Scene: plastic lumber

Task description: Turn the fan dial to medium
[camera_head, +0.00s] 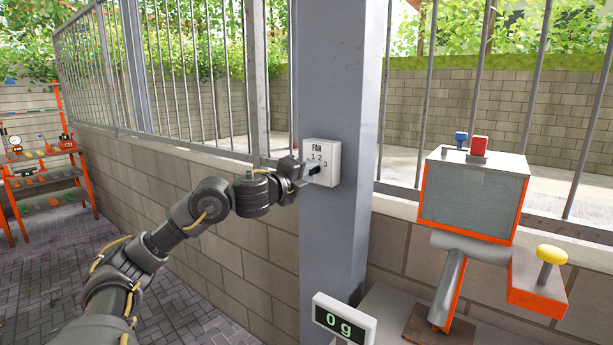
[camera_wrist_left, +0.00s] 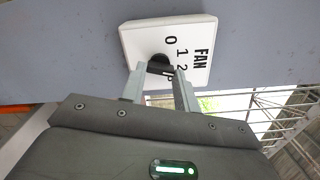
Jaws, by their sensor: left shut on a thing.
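The fan control (camera_head: 331,155) is a white box marked FAN with numbers, fixed to a grey post. Its black dial (camera_head: 317,170) sits low on the box face, partly hidden by my gripper. My left gripper (camera_head: 307,173) reaches the box from the left and is shut on the dial. In the left wrist view the fan control (camera_wrist_left: 190,40) shows the marks 0, 1 and 2. There the two fingers of the left gripper (camera_wrist_left: 160,75) are on either side of the black dial (camera_wrist_left: 160,62). The dial's pointer direction is hard to tell. My right gripper is out of view.
The grey post (camera_head: 335,80) stands between railings on a low block wall (camera_head: 240,190). At right is an orange and grey machine (camera_head: 472,200) with blue, red and yellow buttons. A scale display (camera_head: 343,318) reading 0 g is below the post. An orange tool rack (camera_head: 45,180) stands far left.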

